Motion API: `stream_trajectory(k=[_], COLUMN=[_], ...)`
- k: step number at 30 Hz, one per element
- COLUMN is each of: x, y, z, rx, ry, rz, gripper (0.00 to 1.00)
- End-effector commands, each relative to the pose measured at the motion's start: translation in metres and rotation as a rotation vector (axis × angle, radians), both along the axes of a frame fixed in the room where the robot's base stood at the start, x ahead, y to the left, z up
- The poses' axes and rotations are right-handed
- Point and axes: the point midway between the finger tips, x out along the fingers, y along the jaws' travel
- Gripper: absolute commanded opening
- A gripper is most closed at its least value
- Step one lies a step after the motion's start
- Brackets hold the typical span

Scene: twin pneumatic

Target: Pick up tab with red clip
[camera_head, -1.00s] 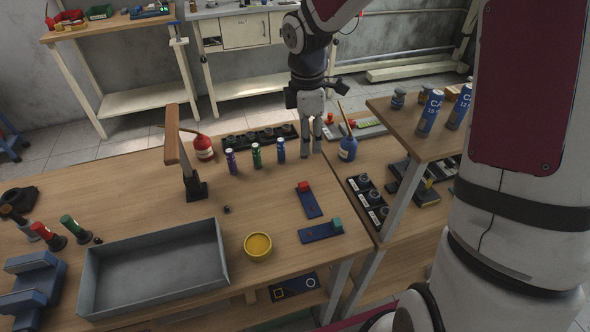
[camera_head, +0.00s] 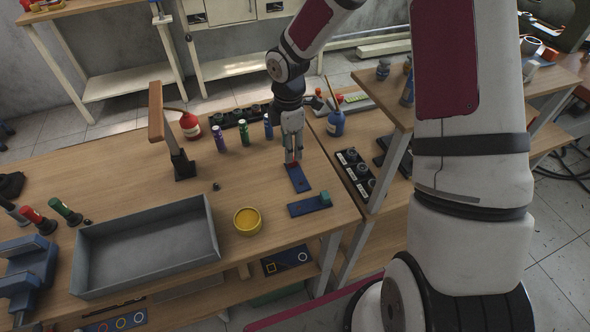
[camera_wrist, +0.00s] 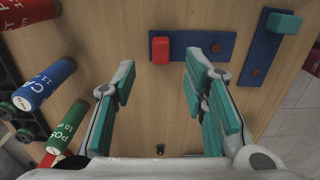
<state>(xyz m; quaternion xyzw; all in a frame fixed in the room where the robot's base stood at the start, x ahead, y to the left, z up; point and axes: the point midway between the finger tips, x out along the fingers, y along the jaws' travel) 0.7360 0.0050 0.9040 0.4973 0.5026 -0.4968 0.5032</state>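The tab with the red clip (camera_head: 298,178) is a dark blue flat plate lying on the workbench. In the wrist view the blue tab (camera_wrist: 205,46) lies flat ahead of my fingers, its red clip (camera_wrist: 160,49) at its left end. My gripper (camera_head: 292,158) is just above the red-clip end in the head view and partly hides the clip. In the wrist view my gripper (camera_wrist: 158,85) is open, with teal pads apart and only bare wood between them. A second blue tab (camera_head: 305,207) with a teal clip (camera_head: 325,198) lies nearby.
A grey tray (camera_head: 146,245) and a yellow round container (camera_head: 247,221) stand to the left. Several small bottles, including a purple one (camera_head: 219,139), stand behind. A wooden-topped post (camera_head: 157,113) rises from the bench.

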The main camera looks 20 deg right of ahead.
Motion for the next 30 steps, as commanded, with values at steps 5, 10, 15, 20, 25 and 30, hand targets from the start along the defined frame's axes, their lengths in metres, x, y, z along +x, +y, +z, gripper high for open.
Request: stream_trajectory(k=[5,10,15,20,25,30], x=[-0.002,-0.001,-0.001,-0.001,-0.001,-0.001], y=[0.004,0.004,0.004,0.004,0.004,0.004], z=[-0.028,-0.042,-0.043,-0.043,-0.042,-0.042], rx=[0.001,0.001,0.000,0.000,0.000,0.000], ry=[0.004,0.001,0.000,0.000,0.000,0.000], rz=[0.003,0.000,0.001,0.000,0.000,0.000], gripper=[0.40,0.40,0.40,0.20,0.00,0.00])
